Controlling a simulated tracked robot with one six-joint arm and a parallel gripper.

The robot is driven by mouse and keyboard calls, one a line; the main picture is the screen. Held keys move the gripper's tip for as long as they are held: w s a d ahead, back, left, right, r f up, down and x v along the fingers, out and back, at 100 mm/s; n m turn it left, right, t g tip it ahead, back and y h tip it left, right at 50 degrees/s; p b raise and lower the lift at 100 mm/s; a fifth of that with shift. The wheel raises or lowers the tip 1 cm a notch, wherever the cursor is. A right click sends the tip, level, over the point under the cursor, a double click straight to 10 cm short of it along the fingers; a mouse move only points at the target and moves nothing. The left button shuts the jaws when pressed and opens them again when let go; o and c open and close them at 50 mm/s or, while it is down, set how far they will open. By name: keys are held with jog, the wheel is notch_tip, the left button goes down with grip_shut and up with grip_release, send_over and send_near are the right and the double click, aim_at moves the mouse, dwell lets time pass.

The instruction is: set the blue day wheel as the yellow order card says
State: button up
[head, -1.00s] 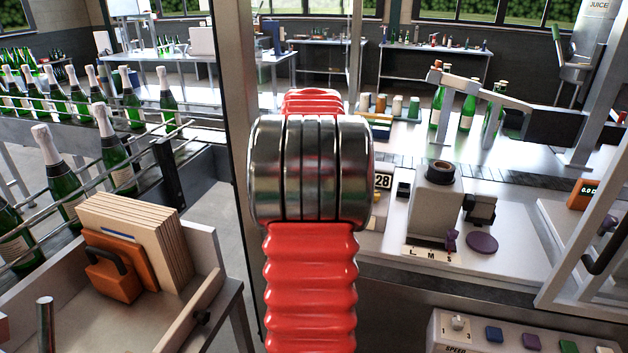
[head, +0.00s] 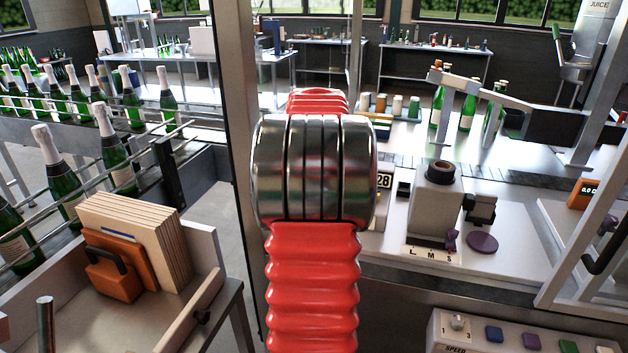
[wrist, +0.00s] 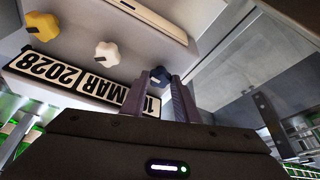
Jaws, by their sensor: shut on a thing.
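In the wrist view the blue day wheel (wrist: 160,76) is a small dark blue knob between the tips of my gripper (wrist: 161,84). My gripper's two purple fingers are shut on it. Beside it are a white wheel (wrist: 107,52) and a yellow wheel (wrist: 42,26). The date plates (wrist: 82,82) appear upside down and read MAR and 2028; the day plate (wrist: 152,105) starts with 1, its second digit partly hidden by a finger. In the head view my arm hides the gripper and wheels; only the plate end "28" (head: 383,181) shows. I cannot make out the order card.
Right of my arm in the head view stand a grey machine with an L M S scale (head: 434,210) and a purple disc (head: 482,242). A control box (head: 500,325) with coloured buttons is at the front right.

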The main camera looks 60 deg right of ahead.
jog(key=n, duration=0.1)
jog(key=n+t+y, duration=0.1)
jog(key=n, duration=0.3)
jog(key=shift+s+d, duration=0.2)
jog(key=shift+d, duration=0.05)
jog(key=n+y, duration=0.1)
jog(key=n, duration=0.2)
jog(key=n+t+y, duration=0.1)
jog(key=n, duration=0.1)
jog(key=shift+d+n+y, duration=0.2)
jog(key=shift+n+y, duration=0.1)
jog(key=shift+n, duration=0.1)
jog(key=o, duration=1.1)
jog(key=shift+c, duration=0.2)
jog(key=v, duration=1.3)
jog(key=shift+s+r, duration=0.25)
jog(key=shift+r, duration=0.05)
